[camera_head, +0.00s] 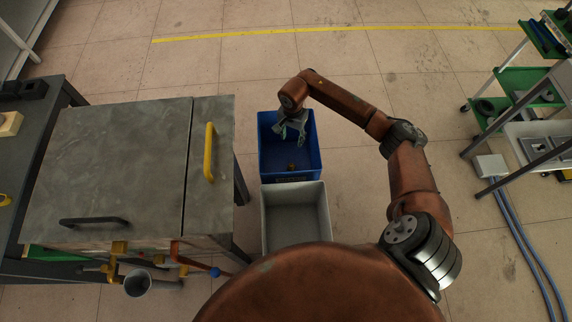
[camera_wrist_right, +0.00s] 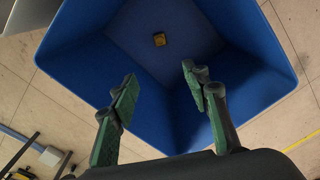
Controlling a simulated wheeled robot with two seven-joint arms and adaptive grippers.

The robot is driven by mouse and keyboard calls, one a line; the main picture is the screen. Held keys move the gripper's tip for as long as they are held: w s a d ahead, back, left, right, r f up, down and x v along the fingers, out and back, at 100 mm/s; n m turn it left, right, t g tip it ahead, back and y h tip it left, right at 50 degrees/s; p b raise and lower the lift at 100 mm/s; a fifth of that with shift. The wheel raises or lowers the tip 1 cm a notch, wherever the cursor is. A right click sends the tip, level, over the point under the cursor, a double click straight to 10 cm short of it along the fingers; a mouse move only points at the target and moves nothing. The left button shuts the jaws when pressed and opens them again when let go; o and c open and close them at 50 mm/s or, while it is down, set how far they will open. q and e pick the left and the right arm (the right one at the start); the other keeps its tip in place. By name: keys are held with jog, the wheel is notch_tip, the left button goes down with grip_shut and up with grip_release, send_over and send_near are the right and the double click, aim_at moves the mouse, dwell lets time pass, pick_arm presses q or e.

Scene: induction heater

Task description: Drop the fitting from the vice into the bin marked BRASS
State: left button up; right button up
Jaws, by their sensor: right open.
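My right gripper (camera_head: 291,134) is open and empty over the blue bin (camera_head: 262,165). A small brass-coloured fitting (camera_head: 291,167) lies on the floor of this bin. In the right wrist view the fitting (camera_wrist_right: 159,39) rests inside the blue bin (camera_wrist_right: 78,50), apart from and beyond the spread green fingers of my right gripper (camera_wrist_right: 157,74). No marking on the bin can be read from here. I cannot make out the vice. My left gripper is not in view.
A grey bin (camera_head: 264,232), seemingly empty, stands against the near side of the blue bin. A grey-topped bench (camera_head: 110,160) with a yellow handle (camera_head: 209,152) is to the left. A shelved cart (camera_head: 497,88) stands far right. The floor behind the bins is clear.

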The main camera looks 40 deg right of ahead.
notch_tip(320, 180, up, 12)
dwell(0.5)
jog(key=shift+s, duration=0.1)
